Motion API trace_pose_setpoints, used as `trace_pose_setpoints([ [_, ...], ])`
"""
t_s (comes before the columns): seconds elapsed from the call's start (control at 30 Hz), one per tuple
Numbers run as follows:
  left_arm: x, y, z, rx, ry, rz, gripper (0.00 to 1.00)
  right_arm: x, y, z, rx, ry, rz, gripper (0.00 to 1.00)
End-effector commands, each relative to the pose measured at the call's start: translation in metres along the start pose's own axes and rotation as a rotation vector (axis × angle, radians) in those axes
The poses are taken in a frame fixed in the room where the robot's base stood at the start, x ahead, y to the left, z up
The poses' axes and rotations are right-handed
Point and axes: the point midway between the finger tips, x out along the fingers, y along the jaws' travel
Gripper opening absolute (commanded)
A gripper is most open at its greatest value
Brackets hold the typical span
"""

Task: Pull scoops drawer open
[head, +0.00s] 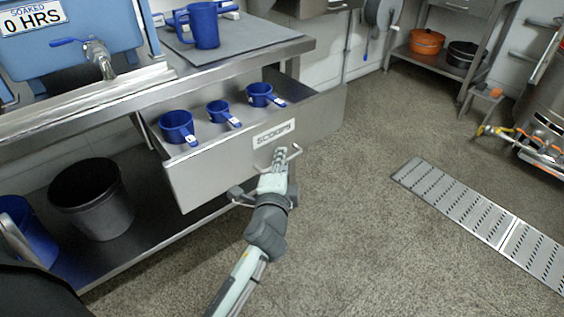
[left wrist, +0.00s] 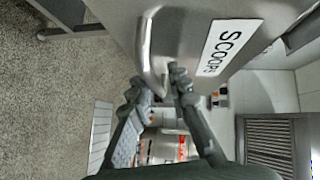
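The scoops drawer (head: 222,172) is a steel drawer under the counter, pulled well out, with a "SCOOPS" label on its front. The label (left wrist: 229,46) also shows in the left wrist view. Three blue scoops (head: 177,126) stand inside it. My left gripper (head: 279,157) is at the drawer's front, on the bar handle (head: 297,149). In the left wrist view, the fingers of my left gripper (left wrist: 160,82) come close together around the lower part of the handle (left wrist: 147,50). Their exact contact is partly hidden. My right gripper is not in view.
A steel counter (head: 290,46) with a blue jug (head: 204,25) is above the drawer. A dark bucket (head: 92,198) and a blue container (head: 28,228) stand on the lower shelf. A floor grate (head: 455,203) lies at right. The floor before the drawer is clear.

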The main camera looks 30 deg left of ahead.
Motion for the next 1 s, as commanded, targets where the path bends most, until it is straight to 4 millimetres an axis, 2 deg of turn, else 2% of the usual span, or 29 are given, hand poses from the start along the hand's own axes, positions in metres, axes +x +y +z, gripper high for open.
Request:
trace_pose_setpoints([
  [0.23,-0.006,-0.049,-0.008,-0.003,0.006,-0.015,0.19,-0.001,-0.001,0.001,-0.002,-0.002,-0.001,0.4],
  [0.4,-0.011,-0.082,-0.012,0.003,0.006,-0.022,0.52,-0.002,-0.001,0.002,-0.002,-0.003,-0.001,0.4],
  [0.5,-0.012,-0.094,-0.013,0.004,0.002,-0.022,0.61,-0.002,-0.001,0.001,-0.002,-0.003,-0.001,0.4],
  [0.6,-0.013,-0.101,-0.013,0.005,0.001,-0.021,0.65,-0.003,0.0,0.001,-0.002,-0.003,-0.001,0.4],
  [0.87,-0.013,-0.104,-0.013,0.007,-0.001,-0.02,0.65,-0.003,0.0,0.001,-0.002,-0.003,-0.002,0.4],
  [0.9,-0.003,-0.054,-0.01,0.039,-0.017,0.074,0.65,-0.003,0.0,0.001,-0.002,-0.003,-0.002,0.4],
  [1.0,-0.004,-0.054,-0.01,0.037,-0.016,0.074,0.55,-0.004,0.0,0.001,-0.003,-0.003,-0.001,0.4],
])
